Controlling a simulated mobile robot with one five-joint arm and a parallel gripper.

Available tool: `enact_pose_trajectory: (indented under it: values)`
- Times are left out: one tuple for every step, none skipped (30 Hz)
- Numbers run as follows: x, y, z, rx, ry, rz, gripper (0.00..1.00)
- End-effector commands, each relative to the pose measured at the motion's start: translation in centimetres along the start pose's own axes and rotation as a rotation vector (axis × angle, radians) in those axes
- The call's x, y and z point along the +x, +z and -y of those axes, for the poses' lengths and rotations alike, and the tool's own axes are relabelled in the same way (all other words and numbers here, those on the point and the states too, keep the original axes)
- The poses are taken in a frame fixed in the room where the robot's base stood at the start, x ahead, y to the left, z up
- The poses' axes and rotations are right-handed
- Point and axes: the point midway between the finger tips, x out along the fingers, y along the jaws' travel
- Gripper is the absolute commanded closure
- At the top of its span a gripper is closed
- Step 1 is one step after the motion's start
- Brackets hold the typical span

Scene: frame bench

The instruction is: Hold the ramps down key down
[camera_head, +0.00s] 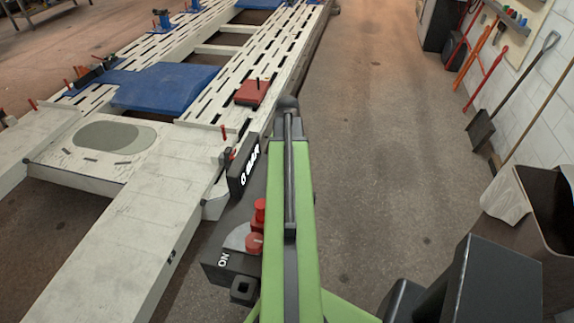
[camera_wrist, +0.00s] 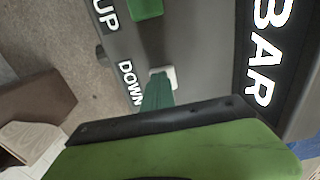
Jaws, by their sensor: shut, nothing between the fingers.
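The ramps down key (camera_wrist: 167,73) is a pale square button beside the word DOWN on a dark grey panel in the wrist view. I cannot tell whether the key is pressed in. A green key (camera_wrist: 147,8) sits beside the word UP at the top edge. In the head view my green arm hides the keys and the gripper's tip.
The control box (camera_head: 225,262) carries red knobs, an ON marking and a black BAR display (camera_head: 243,168). The white frame bench (camera_head: 120,220) with blue panels fills the left. Floor is clear to the right, with a bin (camera_head: 535,200) and tools along the wall.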

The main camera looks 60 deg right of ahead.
Motion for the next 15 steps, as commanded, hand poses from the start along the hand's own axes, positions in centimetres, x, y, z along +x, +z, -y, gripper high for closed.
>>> enact_pose_trajectory:
  values:
    - [0.7, 0.3, -0.1, 0.0, 0.003, 0.006, 1.0]
    - [0.8, 0.3, -0.1, 0.0, 0.004, 0.006, 1.0]
    - [0.8, 0.3, -0.1, 0.0, 0.003, 0.006, 1.0]
    - [0.8, 0.3, -0.1, 0.0, 0.003, 0.006, 1.0]
    - [0.8, 0.3, -0.1, 0.0, 0.003, 0.005, 1.0]
    - [0.7, 0.3, -0.1, 0.0, 0.003, 0.005, 1.0]
    - [0.6, 0.3, -0.1, 0.0, 0.003, 0.005, 1.0]
    - [0.5, 0.3, -0.1, 0.0, 0.003, 0.004, 1.0]
    - [0.1, 0.3, -0.1, -0.001, 0.002, 0.003, 1.0]
    - [-0.2, 0.3, -0.1, -0.001, 0.002, 0.003, 1.0]
    - [-0.5, 0.4, -0.1, -0.002, 0.002, 0.002, 1.0]
    - [-1.1, 0.5, 0.0, -0.003, 0.001, 0.001, 1.0]
    - [-1.6, 0.5, -0.1, -0.002, 0.001, 0.0, 1.0]
    - [-2.2, 0.6, -0.1, -0.003, 0.001, -0.001, 1.0]
    - [-3.0, 0.7, -0.1, -0.003, 0.0, -0.002, 1.0]
